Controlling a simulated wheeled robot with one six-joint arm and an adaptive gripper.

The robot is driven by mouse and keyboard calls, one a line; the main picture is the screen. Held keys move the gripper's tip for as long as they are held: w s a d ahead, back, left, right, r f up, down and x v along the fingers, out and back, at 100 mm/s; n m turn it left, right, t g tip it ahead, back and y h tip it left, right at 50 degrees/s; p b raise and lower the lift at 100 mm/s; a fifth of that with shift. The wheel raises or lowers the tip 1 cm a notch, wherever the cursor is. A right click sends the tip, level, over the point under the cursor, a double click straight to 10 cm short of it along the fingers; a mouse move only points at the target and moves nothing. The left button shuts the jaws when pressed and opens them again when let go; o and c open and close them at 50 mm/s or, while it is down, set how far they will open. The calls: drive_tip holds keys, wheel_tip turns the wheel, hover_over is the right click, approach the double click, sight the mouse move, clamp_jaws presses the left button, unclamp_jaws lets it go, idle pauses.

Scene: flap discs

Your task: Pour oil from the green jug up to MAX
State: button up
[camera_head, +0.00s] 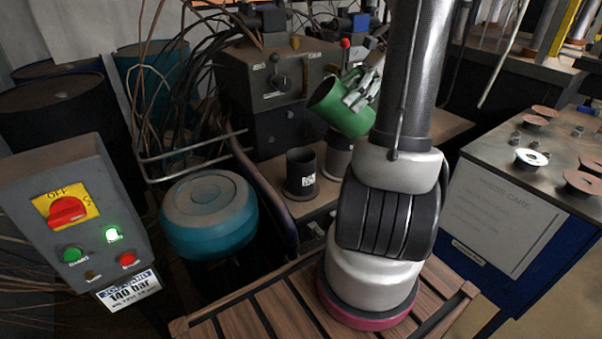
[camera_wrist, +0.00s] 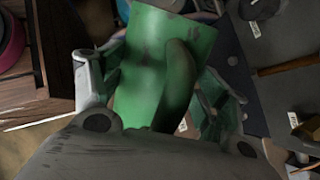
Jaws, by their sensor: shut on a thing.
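The green jug (camera_head: 341,106) is held in the air and tilted, its mouth toward the left and slightly up in the head view. My gripper (camera_head: 361,92) is shut on it from the right. In the wrist view the green jug (camera_wrist: 145,62) fills the middle, its curved handle facing the camera, with my gripper's fingers (camera_wrist: 160,92) on both sides. A grey cylindrical container (camera_head: 337,160) stands below the jug, partly hidden by my arm. A dark open cup (camera_head: 300,172) with a white label stands to its left. No oil stream or MAX mark can be made out.
A grey machine with hoses (camera_head: 275,85) stands behind. A blue round tank (camera_head: 208,212) is at left centre, near a control box (camera_head: 85,225) with a red switch. A metal-topped cabinet (camera_head: 520,185) is at right. A slatted wooden platform (camera_head: 245,320) lies in front.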

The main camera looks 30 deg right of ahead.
idle(0.5)
drive_tip(key=shift+s+d+f+t+y+b, duration=0.15)
drive_tip(key=shift+d+t+y+b, duration=0.2)
drive_tip(key=shift+y+b, duration=0.2)
drive_tip(key=shift+s+d+f+t+y+b, duration=0.1)
drive_tip(key=shift+d+t+y+b, duration=0.1)
drive_tip(key=shift+t+y+b, duration=0.3)
drive_tip(key=d+y, duration=0.1)
drive_tip(key=s+d+t+y+b, duration=0.1)
drive_tip(key=y, duration=0.1)
drive_tip(key=shift+f+b, duration=0.15)
drive_tip(key=shift+b, duration=0.15)
drive_tip(key=f+t+y+b, duration=0.1)
drive_tip(key=d+f+y+b, duration=0.1)
drive_tip(key=y, duration=0.1)
drive_tip(key=shift+s+t, duration=0.1)
drive_tip(key=shift+t, duration=0.25)
drive_tip(key=shift+r+b, duration=0.3)
drive_tip(key=shift+r, duration=2.7)
drive_tip(key=shift+s, duration=0.15)
